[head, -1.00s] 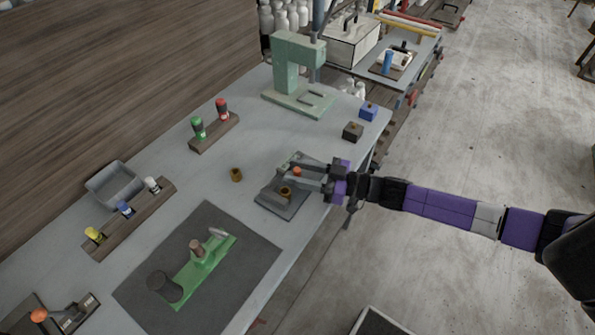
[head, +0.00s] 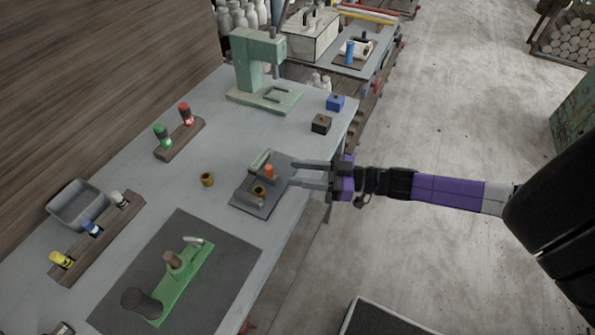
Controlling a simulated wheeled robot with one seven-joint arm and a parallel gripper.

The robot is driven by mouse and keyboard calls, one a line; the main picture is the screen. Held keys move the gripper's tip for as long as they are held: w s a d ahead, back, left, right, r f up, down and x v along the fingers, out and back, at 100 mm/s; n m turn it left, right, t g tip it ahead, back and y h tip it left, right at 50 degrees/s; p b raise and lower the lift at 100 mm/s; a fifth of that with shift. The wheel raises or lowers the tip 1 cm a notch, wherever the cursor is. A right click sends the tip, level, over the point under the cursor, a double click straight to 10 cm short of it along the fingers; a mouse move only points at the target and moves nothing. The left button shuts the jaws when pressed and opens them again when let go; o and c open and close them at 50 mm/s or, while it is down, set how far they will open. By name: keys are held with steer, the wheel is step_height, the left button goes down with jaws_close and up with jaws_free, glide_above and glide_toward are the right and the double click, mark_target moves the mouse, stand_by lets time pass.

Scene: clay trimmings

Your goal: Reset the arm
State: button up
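My gripper (head: 292,173) is at the right edge of the grey workbench (head: 222,130), its two long fingers spread apart and pointing left. Nothing shows between the fingers. The fingertips are just right of a dark plate (head: 247,206) that carries an orange-topped part (head: 268,171) and a brass-coloured ring (head: 258,191). From this angle I cannot tell whether a fingertip overhangs the plate. My purple and black arm reaches in from the right.
A green press (head: 262,70) stands at the back. A black block (head: 321,124) and a blue block (head: 336,102) sit near the right edge. A green fixture (head: 183,285) lies on a dark mat (head: 225,245) in front. Open floor (head: 440,110) lies right of the bench.

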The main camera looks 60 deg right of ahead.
stand_by(0.4)
steer(key=shift+w+d+f+n, duration=0.15)
steer(key=shift+n, duration=0.15)
steer(key=shift+n+g, duration=0.3)
steer(key=shift+n, duration=0.5)
steer(key=a, duration=0.4)
steer(key=shift+s+a, duration=0.2)
steer(key=shift+a, duration=0.1)
steer(key=s+a+r+m+h, duration=0.3)
steer(key=s+a, duration=0.5)
steer(key=a, duration=0.1)
steer(key=s+a+r+m+g+h, duration=0.1)
steer(key=s+a+r+m+h, duration=0.2)
steer(key=s+a, duration=0.6)
steer(key=shift+s+a+r+g, duration=0.2)
steer(key=shift+a+r+g, duration=0.1)
steer(key=shift+a+r, duration=0.25)
